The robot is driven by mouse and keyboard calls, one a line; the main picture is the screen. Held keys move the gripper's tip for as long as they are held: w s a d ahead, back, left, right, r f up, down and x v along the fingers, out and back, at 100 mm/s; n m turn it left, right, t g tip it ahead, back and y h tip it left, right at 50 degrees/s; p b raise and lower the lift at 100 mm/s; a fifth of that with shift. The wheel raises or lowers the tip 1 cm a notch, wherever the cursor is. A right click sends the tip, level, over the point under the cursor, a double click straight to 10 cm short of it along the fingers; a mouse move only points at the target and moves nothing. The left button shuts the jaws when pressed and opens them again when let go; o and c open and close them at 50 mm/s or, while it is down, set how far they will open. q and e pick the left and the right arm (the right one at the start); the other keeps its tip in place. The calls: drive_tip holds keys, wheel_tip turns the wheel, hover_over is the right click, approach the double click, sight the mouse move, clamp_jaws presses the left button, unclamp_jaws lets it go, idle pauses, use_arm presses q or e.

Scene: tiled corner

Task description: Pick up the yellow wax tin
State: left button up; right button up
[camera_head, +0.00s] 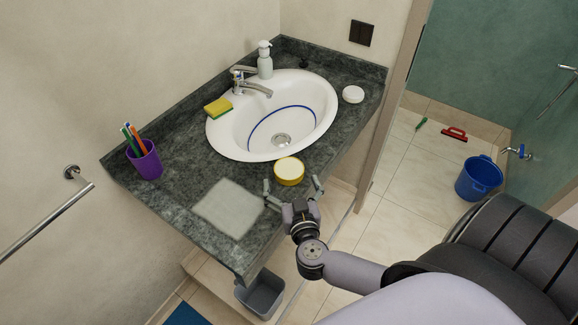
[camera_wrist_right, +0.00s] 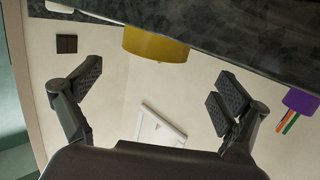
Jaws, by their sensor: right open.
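The yellow wax tin (camera_head: 289,173), round with a pale top, stands on the dark stone counter (camera_head: 180,195) at the front edge of the sink. My right gripper (camera_head: 292,186) is open, with its fingers spread apart near the tin on the counter's front side. In the right wrist view, which looks upside down, the tin (camera_wrist_right: 155,45) is beyond and between the two open fingers (camera_wrist_right: 160,90), not touching either. The tin's underside is hidden. My left gripper is not in view.
Around the tin are the white sink (camera_head: 230,135), a folded grey cloth (camera_head: 228,208), a purple cup with pens (camera_head: 146,162), a yellow-green sponge (camera_head: 218,107), a soap dispenser (camera_head: 265,62) and a white round item (camera_head: 353,94). A grey bin (camera_head: 260,295) stands below the counter.

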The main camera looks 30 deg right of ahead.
sight(289, 168)
drive_tip(key=shift+d+f+p+x, duration=0.15)
drive_tip(key=shift+p+x, duration=0.1)
drive_tip(key=shift+x, duration=1.45)
drive_tip(key=shift+d+f+p+x, duration=0.15)
drive_tip(key=shift+f+p+x, duration=0.05)
drive_tip(key=shift+x, duration=1.55)
drive_tip(key=shift+s, duration=0.25)
drive_tip(key=shift+c, duration=0.3)
drive_tip(key=shift+c, duration=0.7)
drive_tip(key=c, duration=1.1)
drive_tip(key=shift+c, duration=0.8)
drive_tip(key=shift+r, duration=0.15)
